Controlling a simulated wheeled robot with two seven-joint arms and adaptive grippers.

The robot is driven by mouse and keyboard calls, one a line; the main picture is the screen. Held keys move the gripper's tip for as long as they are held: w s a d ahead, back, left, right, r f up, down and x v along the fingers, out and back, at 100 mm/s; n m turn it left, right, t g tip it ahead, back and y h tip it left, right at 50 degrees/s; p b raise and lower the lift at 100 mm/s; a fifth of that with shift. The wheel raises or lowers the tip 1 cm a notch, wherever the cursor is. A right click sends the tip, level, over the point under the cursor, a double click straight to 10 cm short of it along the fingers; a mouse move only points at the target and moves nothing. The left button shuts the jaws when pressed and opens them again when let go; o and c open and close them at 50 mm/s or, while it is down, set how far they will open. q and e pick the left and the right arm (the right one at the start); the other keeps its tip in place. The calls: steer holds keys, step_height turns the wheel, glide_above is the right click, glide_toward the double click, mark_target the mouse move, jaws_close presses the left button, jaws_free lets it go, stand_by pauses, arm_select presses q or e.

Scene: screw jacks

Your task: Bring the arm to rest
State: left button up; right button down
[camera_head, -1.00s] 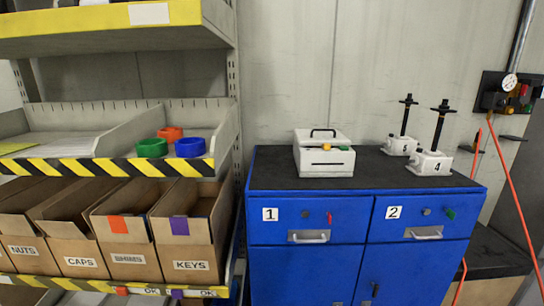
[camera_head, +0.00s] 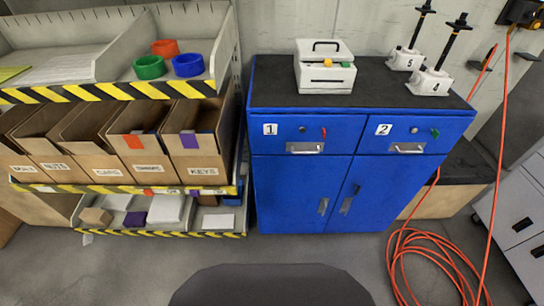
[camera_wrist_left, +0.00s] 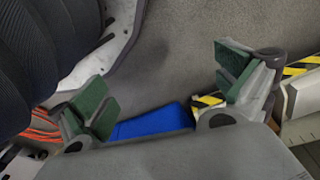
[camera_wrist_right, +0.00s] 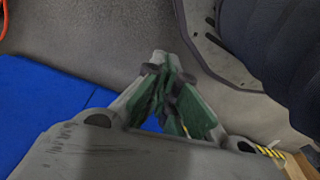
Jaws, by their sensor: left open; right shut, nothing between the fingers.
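My left gripper (camera_wrist_left: 165,95) shows in the left wrist view with its green-padded fingers wide apart and nothing between them. Grey floor and part of the blue cabinet (camera_wrist_left: 150,123) show behind it. My right gripper (camera_wrist_right: 165,85) shows in the right wrist view with its green pads together and nothing held. The blue cabinet (camera_wrist_right: 40,110) is at the left of that view. Neither gripper is in the head view. Two screw jacks, numbered 5 (camera_head: 405,59) and 4 (camera_head: 430,82), stand upright on the cabinet's dark top.
The blue cabinet (camera_head: 300,190) has its drawers and doors shut, with a white case (camera_head: 325,75) on top. A shelf rack with boxes (camera_head: 200,150) and coloured rings (camera_head: 187,66) stands left. An orange hose (camera_head: 430,250) lies coiled on the floor at right.

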arm_select(q)
steer(key=s+a+r+p, duration=0.1)
steer(key=s+a+p, duration=0.2)
steer(key=s+p, duration=0.5)
steer(key=s+a+r+g+p, duration=0.1)
steer(key=s+a+p, duration=0.2)
steer(key=s+p, duration=0.5)
steer(key=shift+s+r+y, duration=0.15)
steer(key=shift+s+y, duration=0.15)
steer(key=shift+s, duration=0.5)
arm_select(e)
steer(key=s+d+r, duration=0.1)
steer(key=s+d, duration=0.2)
steer(key=s, duration=0.6)
steer(key=s+d+r+g, duration=0.1)
steer(key=s+d, duration=0.2)
steer(key=s, duration=0.5)
steer(key=shift+s+r+h, duration=0.15)
steer(key=shift+s+h, duration=0.15)
steer(key=shift+s, duration=0.05)
